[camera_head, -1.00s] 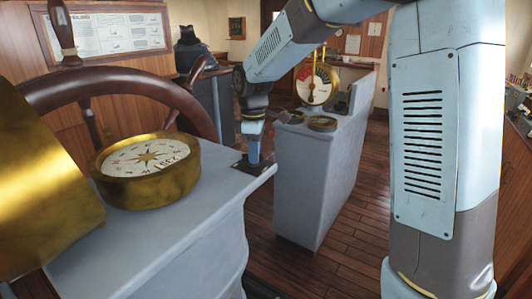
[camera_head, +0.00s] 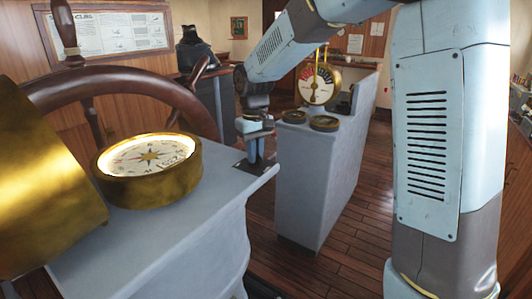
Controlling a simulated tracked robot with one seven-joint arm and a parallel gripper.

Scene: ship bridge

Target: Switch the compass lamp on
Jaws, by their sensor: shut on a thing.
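The brass compass (camera_head: 150,188) sits on the grey binnacle top (camera_head: 190,225) at the left. Its white card (camera_head: 148,155) with the star rose is brightly lit inside the rim. A small dark switch plate (camera_head: 240,164) lies at the right corner of that top. My gripper (camera_head: 256,160) points down at the plate and is shut on the switch knob there. The fingers hide the knob, so its exact position cannot be told.
A brass hood (camera_head: 40,185) stands at the near left, close to the compass. The wooden wheel (camera_head: 125,80) rises behind it. A grey console (camera_head: 320,170) with a brass dial (camera_head: 316,85) stands beyond my gripper. Wooden floor (camera_head: 345,255) lies open between them.

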